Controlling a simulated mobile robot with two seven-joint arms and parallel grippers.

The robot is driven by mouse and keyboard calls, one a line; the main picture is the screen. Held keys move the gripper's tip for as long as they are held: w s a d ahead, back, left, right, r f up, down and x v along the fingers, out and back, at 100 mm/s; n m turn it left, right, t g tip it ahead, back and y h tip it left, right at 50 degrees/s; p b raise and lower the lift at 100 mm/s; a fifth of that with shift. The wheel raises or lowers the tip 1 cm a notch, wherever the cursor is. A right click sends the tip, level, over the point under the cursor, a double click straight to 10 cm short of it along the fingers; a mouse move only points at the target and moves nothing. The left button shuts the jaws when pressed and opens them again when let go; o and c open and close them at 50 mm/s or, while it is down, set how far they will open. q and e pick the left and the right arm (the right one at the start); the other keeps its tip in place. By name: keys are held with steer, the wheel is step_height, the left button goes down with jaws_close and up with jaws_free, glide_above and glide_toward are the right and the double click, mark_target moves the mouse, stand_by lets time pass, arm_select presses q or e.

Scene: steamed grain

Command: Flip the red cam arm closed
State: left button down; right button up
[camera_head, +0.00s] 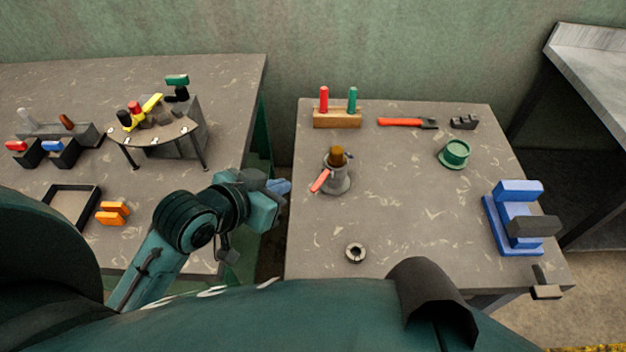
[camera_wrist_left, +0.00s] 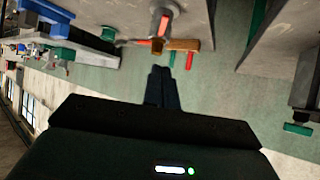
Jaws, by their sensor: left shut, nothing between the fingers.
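The red cam arm (camera_head: 320,181) sticks out to the lower left from a grey metal fitting (camera_head: 337,182) on the right-hand table. The fitting stands upright with a brown piece (camera_head: 337,156) in its top. In the left wrist view the red cam arm (camera_wrist_left: 164,25) shows near the top edge. My left gripper (camera_head: 284,187) is just left of the table's left edge, to the left of the cam arm and apart from it. Its fingers (camera_wrist_left: 162,75) are together and empty in the wrist view. My right gripper is not in view.
On this table are a wooden block (camera_head: 337,118) with red and green pegs, an orange-handled tool (camera_head: 400,122), a green cup (camera_head: 456,152), a blue vise-like fixture (camera_head: 515,215) and a small ring (camera_head: 355,253). A gap separates it from the left table (camera_head: 230,85). The table's middle is clear.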

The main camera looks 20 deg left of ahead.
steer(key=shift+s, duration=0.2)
arm_select(q)
glide_toward(318, 183)
steer(key=w+d, duration=0.1)
steer(key=w, duration=0.3)
steer(key=shift+w+d+f+p, duration=0.15)
steer(key=shift+f, duration=0.65)
steer(key=shift+w+d+f+p, duration=0.15)
steer(key=shift+d+f, duration=0.05)
steer(key=shift+f, duration=0.55)
